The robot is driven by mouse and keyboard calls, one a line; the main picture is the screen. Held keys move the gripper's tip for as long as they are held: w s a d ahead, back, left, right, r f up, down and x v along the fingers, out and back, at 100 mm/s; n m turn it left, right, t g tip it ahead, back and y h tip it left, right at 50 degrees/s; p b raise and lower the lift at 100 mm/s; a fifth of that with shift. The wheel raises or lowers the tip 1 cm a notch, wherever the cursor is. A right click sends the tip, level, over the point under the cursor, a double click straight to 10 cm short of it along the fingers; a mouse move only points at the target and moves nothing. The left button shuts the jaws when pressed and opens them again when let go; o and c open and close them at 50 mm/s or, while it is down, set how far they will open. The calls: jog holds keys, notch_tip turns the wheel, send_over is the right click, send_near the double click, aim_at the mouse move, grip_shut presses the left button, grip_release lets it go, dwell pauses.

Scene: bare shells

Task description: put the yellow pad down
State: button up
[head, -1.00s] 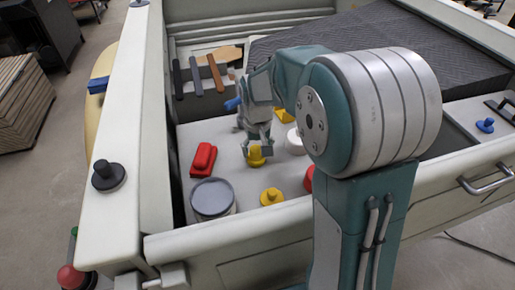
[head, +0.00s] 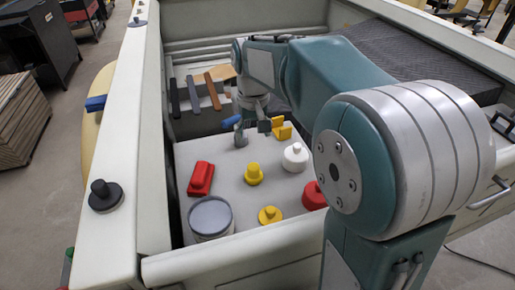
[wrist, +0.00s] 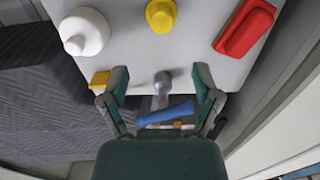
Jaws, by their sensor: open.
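A yellow pad with a round knob (head: 253,174) stands upright on the pale panel (head: 225,165), near its middle. A second yellow round pad (head: 270,215) lies nearer the front edge. My gripper (wrist: 160,80) is open, with nothing held between its fingers. In the head view it is behind the yellow pad, clear of it, and partly hidden by my arm. A blue-handled grey piece (wrist: 165,112) shows between the fingers; I cannot tell whether they touch it.
A red block (head: 201,178) and a grey-lidded can (head: 211,218) are on the left. A white knob (head: 295,156) and a red round piece (head: 314,196) are on the right. A yellow block (head: 281,128) is close to my gripper. Pale walls enclose the panel.

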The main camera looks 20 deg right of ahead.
jog(key=s+t, duration=0.5)
jog(key=s, duration=1.6)
jog(key=shift+r+t, duration=0.3)
jog(key=shift+r, duration=0.1)
